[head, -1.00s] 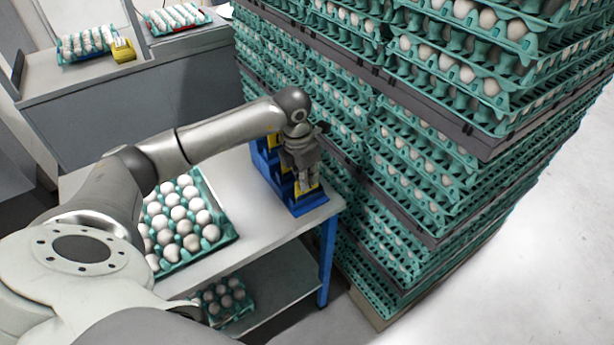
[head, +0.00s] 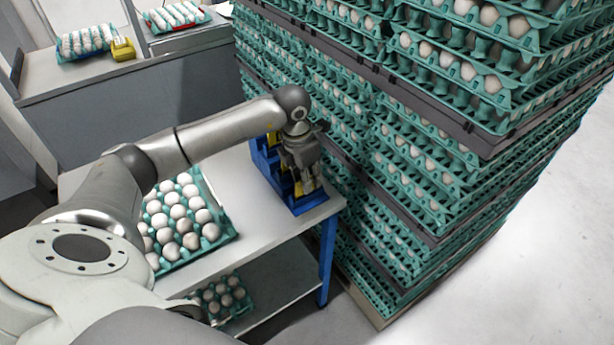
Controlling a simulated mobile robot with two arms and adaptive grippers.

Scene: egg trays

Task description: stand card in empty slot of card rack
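The blue card rack (head: 312,204) stands near the right end of the white table, with yellow cards in it. A yellow card (head: 298,189) shows as a thin strip beside the fingers at the rack's front end. My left gripper (head: 312,187) points down at this front end, its fingertips low over the rack. The gripper and wrist hide most of the front slots and the card there. I cannot tell whether the fingers grip that card. My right gripper is not in view.
A green tray of eggs (head: 232,236) lies on the table (head: 262,222) left of the rack. Tall stacks of egg trays (head: 400,195) rise close behind and right of the rack. Another egg tray (head: 249,306) sits on the lower shelf. The table's front right corner is clear.

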